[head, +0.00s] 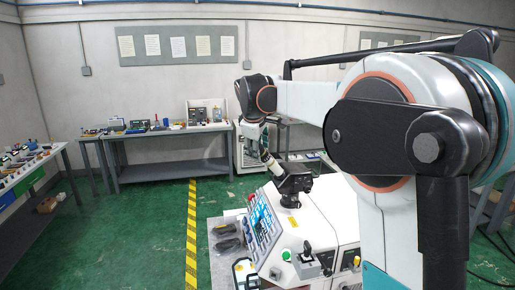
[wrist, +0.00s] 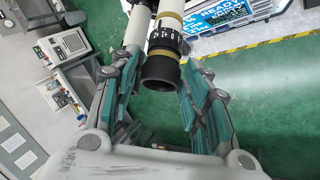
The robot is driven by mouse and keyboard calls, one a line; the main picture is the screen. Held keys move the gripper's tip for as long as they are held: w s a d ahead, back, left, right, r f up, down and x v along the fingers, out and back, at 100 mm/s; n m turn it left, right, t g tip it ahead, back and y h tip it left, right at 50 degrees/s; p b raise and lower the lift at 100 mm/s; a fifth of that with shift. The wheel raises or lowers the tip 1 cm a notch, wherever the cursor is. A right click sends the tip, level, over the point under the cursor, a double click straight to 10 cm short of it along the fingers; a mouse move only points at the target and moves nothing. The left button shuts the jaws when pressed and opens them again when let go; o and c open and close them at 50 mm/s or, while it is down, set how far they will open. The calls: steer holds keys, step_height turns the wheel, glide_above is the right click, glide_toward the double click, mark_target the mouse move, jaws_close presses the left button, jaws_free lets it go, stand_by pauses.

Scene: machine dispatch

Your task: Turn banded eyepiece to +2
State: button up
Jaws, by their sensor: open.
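The banded eyepiece (wrist: 165,45) shows in the wrist view as a cream tube with a gold band, a black ring with white numerals and a black eyecup. The numerals are too small to read surely. A second pale eyepiece tube (wrist: 138,24) stands to its left, partly hidden by a finger. My gripper (wrist: 161,66) is open, with teal-padded fingers on either side of the banded eyepiece and a visible gap at the right. I cannot tell whether the left finger touches. In the head view, the black microscope head (head: 291,184) sits on the white machine, below my wrist.
A lit display panel (head: 262,222) and a green button (head: 286,254) are on the machine's sloped front. Workbenches (head: 165,146) stand along the back wall and at the left. Green floor with a yellow-black stripe (head: 191,230) is clear left of the machine.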

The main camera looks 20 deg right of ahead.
steer(key=shift+r, duration=0.1)
steer(key=v, duration=1.1)
steer(key=shift+s+a+r, duration=0.15)
steer(key=shift+s+r, duration=0.1)
steer(key=shift+r, duration=0.05)
steer(key=shift+f, duration=0.1)
